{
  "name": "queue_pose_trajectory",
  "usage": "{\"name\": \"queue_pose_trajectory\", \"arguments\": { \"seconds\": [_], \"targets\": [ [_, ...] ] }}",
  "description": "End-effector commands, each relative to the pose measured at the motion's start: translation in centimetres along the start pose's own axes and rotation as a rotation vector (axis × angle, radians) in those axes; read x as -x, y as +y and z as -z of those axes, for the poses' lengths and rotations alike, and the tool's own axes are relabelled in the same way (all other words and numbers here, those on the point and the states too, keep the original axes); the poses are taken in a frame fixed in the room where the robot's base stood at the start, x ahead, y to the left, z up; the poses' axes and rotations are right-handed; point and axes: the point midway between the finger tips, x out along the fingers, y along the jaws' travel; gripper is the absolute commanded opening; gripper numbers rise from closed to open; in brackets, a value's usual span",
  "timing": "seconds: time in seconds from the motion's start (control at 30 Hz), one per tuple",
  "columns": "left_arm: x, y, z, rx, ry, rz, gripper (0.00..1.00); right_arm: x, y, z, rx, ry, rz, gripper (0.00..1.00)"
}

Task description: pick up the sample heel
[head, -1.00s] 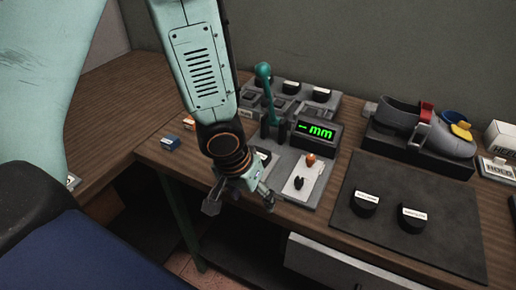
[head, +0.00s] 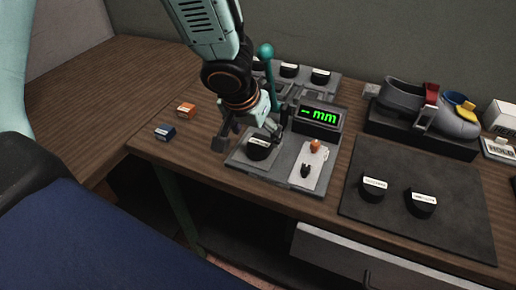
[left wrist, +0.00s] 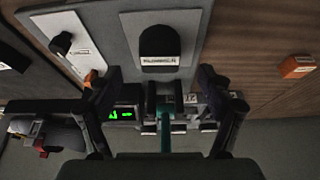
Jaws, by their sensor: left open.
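A black heel (head: 259,150) with a white label sits on the grey plate of the press device (head: 240,160), just below my left gripper (head: 248,135). Which heel is the sample I cannot read from the labels. In the left wrist view the same heel (left wrist: 160,42) is upside down in the picture, ahead of and between the two fingertips of the gripper (left wrist: 158,80). The fingers are apart and empty, and the heel looks clear of them. Two more black labelled heels stand on the dark mat, one left (head: 373,188) and one right (head: 421,203). My right gripper is out of view.
A green lever (head: 267,75) and a display (head: 318,117) reading "mm" stand behind the plate. A rack with several heels (head: 321,76) is behind them. A shoe clamp (head: 435,112) stands right, above the dark mat (head: 440,245).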

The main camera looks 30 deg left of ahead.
Motion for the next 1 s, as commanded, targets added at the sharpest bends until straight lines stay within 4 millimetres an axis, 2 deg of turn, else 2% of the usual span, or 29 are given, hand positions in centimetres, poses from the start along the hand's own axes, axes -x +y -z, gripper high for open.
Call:
{"name": "queue_pose_trajectory", "arguments": {
  "seconds": [0.1,0.3,0.67,1.0],
  "targets": [
    [-1.9,-0.2,-0.3,0.001,-0.001,-0.001,0.80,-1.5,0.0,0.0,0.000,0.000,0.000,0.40],
    [-4.0,-0.4,-0.2,0.000,-0.002,-0.001,0.80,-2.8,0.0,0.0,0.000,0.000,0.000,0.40],
    [-4.5,-0.5,-0.1,0.000,0.000,-0.001,0.80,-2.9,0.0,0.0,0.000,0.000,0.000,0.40],
    [-4.4,-0.5,-0.1,0.000,-0.001,-0.001,0.52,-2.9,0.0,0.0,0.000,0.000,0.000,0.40]
  ]
}}
